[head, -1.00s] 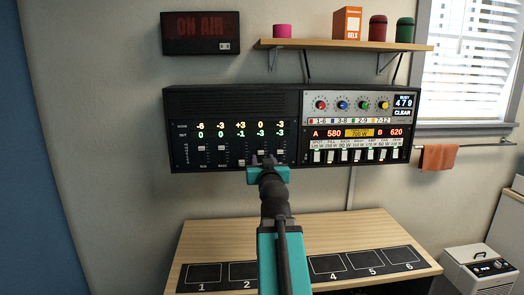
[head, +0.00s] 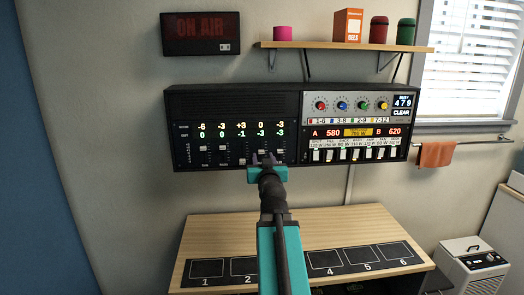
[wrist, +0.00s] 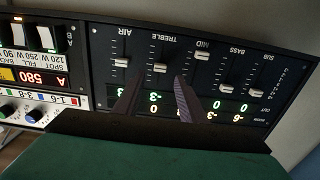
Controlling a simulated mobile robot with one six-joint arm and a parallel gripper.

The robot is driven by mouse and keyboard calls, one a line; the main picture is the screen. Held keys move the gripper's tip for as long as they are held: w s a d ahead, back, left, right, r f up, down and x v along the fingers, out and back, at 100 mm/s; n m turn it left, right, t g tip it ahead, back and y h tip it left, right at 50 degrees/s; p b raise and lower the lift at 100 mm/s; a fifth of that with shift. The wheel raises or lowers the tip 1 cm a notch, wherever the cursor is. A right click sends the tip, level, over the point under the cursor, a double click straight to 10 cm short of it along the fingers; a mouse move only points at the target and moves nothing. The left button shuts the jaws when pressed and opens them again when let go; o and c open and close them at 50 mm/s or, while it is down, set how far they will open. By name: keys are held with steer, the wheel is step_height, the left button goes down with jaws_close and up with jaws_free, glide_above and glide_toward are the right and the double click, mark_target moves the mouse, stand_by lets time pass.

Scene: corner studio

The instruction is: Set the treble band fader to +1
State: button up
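The black fader panel (head: 186,150) hangs on the wall with a row of band faders under two rows of numbers. In the wrist view it appears upside down, labelled AIR, TREBLE, MID, BASS and SUB from left to right. The treble fader (wrist: 160,68) has a pale cap. The numbers in its column appear to read 0 above -3 in the head view. My gripper (wrist: 157,77) is open, its two dark fingers apart. The treble cap shows between and just beyond the fingertips; contact cannot be told. In the head view my gripper (head: 265,157) hides part of the treble column.
The MID fader (wrist: 203,56) and AIR fader (wrist: 119,62) stand close on either side. A panel with coloured knobs and white sliders (head: 357,120) adjoins at right. A shelf (head: 345,46) is above; a desk (head: 220,225) with numbered squares is below.

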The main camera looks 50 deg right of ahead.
mark_target(261, 151)
steer(key=shift+p+x, duration=1.45)
steer(key=shift+x, duration=0.8)
jaws_close()
